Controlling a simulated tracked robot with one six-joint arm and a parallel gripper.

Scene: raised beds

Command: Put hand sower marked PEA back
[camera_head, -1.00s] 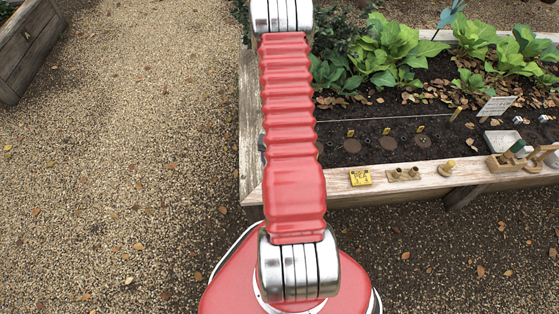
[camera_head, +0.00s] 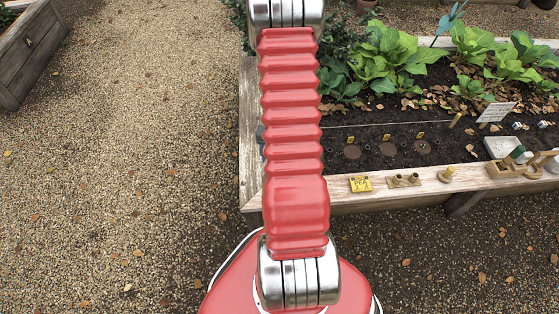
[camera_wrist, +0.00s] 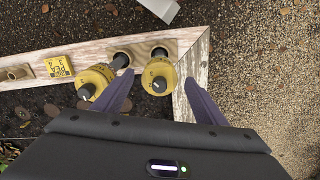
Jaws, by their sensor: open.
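Two yellow hand sowers with grey tips show in the wrist view, at a light wooden holder (camera_wrist: 138,52) near the corner of the bed's rim. The left sower (camera_wrist: 97,80) leans away from its hole; the right sower (camera_wrist: 160,74) lies between my fingers. I cannot read markings on either. My gripper (camera_wrist: 159,78) is open, its two dark fingers on either side of the right sower, not visibly closed on it. A yellow card (camera_wrist: 58,66) with PEA on it lies on the rim left of the sowers. In the head view my arm hides the sowers and gripper.
Dark soil and leafy plants (camera_head: 390,55) fill the bed.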

